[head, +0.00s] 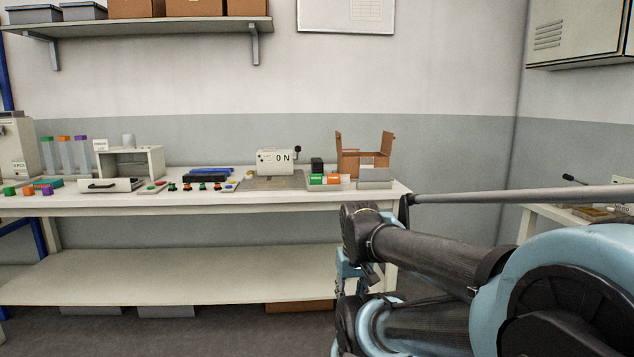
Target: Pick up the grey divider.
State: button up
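A light grey flat-sided piece (375,180) sits at the right end of the workbench, in front of an open cardboard box (350,160). It may be the grey divider, but it is too small to be sure. My gripper (352,283) hangs low at the front right of the bench, below the tabletop and well apart from the grey piece. Its fingers are small and partly hidden by my arm, so I cannot tell whether they are open or shut.
A tray (317,184) with green, orange and white blocks stands left of the grey piece. A machine (276,162) marked "0 N" is further left. Small coloured connectors lie along the bench (255,202). A lower shelf (180,274) is mostly bare.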

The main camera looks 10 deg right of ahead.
aim_at(378, 174)
jog(key=i, duration=0.95)
jog(key=z, duration=0.05)
